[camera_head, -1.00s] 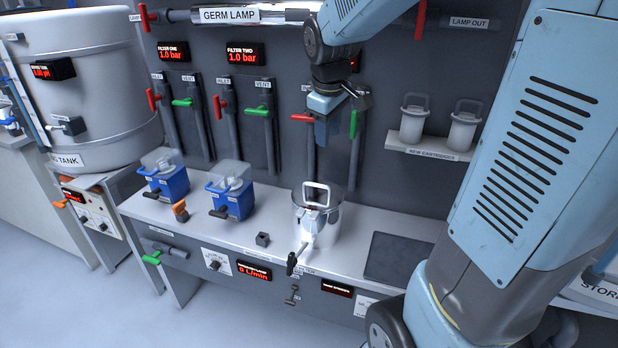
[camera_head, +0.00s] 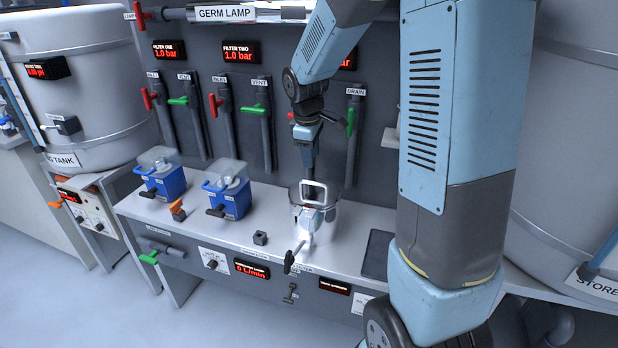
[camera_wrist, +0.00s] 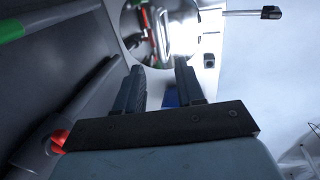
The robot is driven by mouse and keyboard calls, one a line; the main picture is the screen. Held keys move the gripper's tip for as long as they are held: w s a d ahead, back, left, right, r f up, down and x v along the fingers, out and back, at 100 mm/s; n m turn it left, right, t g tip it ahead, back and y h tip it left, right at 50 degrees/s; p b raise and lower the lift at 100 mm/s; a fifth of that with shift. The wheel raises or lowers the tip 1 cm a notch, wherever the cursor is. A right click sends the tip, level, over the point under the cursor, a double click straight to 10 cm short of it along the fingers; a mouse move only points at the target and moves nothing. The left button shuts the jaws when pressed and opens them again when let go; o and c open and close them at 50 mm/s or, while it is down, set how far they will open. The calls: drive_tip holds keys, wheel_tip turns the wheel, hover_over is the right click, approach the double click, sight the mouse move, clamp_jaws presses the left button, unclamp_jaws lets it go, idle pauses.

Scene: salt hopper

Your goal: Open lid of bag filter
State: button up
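A shiny steel pot, which I take to be the bag filter (camera_head: 327,222), stands on the grey bench, with a square loop handle (camera_head: 313,193) upright at its top. I cannot tell the lid's exact state; it looks in place. A dark-handled outlet lever sticks out at its front. My gripper (camera_head: 308,172) points down just above and behind the loop handle, apart from it as far as I can see. In the wrist view the two fingers of my gripper (camera_wrist: 162,75) stand apart with nothing between them. The pot's round rim (camera_wrist: 126,40) shows beyond the fingertips.
Two blue filter units (camera_head: 228,197) with clear tops stand left of the pot. Red and green valve levers (camera_head: 350,122) line the back panel close to my wrist. A small dark block (camera_head: 260,238) sits on the bench. A dark plate (camera_head: 376,255) lies to the right.

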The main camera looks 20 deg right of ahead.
sight(313, 182)
drive_tip(key=f, duration=0.2)
drive_tip(key=w+f, duration=0.1)
drive_tip(key=f, duration=0.2)
drive_tip(key=d+f, duration=0.1)
drive_tip(key=f, duration=0.2)
drive_tip(key=shift+w+f, duration=0.2)
drive_tip(key=shift+f, duration=0.05)
drive_tip(key=shift+c, duration=0.5)
clamp_jaws()
